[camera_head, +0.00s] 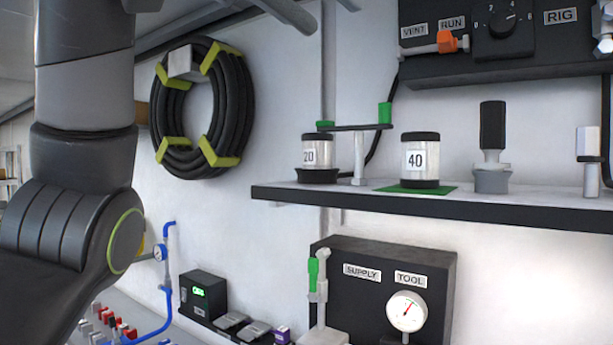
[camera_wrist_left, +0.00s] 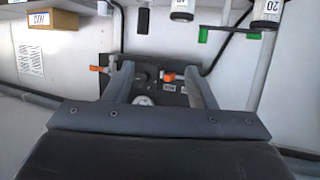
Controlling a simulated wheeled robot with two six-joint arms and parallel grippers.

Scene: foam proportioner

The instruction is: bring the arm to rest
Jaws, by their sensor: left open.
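My left arm (camera_head: 85,150) hangs down the left side of the head view, a dark link and a rounded joint in front of the wall. Its gripper is outside that view. In the left wrist view my left gripper (camera_wrist_left: 159,70) has its two grey fingers spread apart, with nothing between them. Beyond the fingers is a dark panel (camera_wrist_left: 150,72) with orange handles and a pale round part. The fingers appear apart from it, though the exact distance is hard to tell. My right arm and gripper are not in view.
A shelf (camera_head: 400,203) holds a canister marked 20 (camera_head: 316,155), a canister marked 40 (camera_head: 420,162) and a black-handled part (camera_head: 493,130). A hose coil (camera_head: 235,110) hangs on the wall. Below are a SUPPLY/TOOL panel (camera_head: 365,300) and blue pipe (camera_head: 168,270).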

